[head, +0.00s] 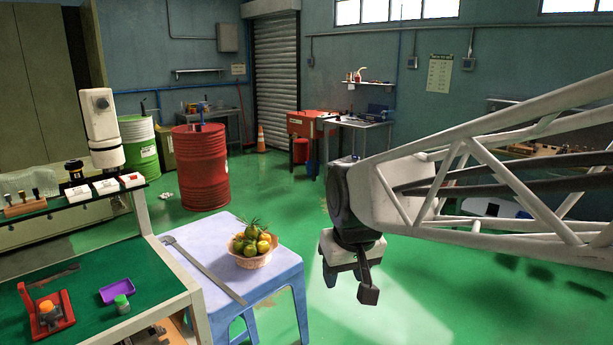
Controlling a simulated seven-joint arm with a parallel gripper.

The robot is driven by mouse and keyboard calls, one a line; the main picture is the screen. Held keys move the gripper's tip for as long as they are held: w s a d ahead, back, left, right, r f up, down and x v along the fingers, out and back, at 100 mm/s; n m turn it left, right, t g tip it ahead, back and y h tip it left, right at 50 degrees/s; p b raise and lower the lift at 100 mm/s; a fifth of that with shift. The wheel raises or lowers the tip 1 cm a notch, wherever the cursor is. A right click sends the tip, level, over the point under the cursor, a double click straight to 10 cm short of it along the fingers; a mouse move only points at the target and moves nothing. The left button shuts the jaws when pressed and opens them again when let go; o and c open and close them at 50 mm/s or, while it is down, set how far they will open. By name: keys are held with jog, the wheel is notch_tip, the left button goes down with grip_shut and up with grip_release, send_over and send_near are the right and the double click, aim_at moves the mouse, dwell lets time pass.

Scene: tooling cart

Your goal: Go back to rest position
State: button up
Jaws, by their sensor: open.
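My gripper (349,284) hangs from the end of my arm, right of the picture's middle, with its fingers pointing down. Its two fingers are apart and nothing shows between them. It is over open green floor, to the right of the pale blue stool table (205,250) and touching nothing that I can see. My arm reaches in from the right edge of the picture.
A fruit basket (251,258) and a flat metal bar sit on the stool table. The green-topped cart (75,290) at lower left bears a purple tray (117,291), a green-capped container and a red holder. Red barrel (201,170) stands behind. Floor around the gripper looks clear.

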jog(key=s+d+f+m+h, duration=0.1)
jog(key=s+d+f+m, duration=0.2)
jog(key=s+d, duration=0.8)
jog(key=s+f, duration=0.1)
jog(key=s, duration=0.3)
jog(key=shift+s+d+f, duration=0.2)
jog(key=shift+d, duration=0.15)
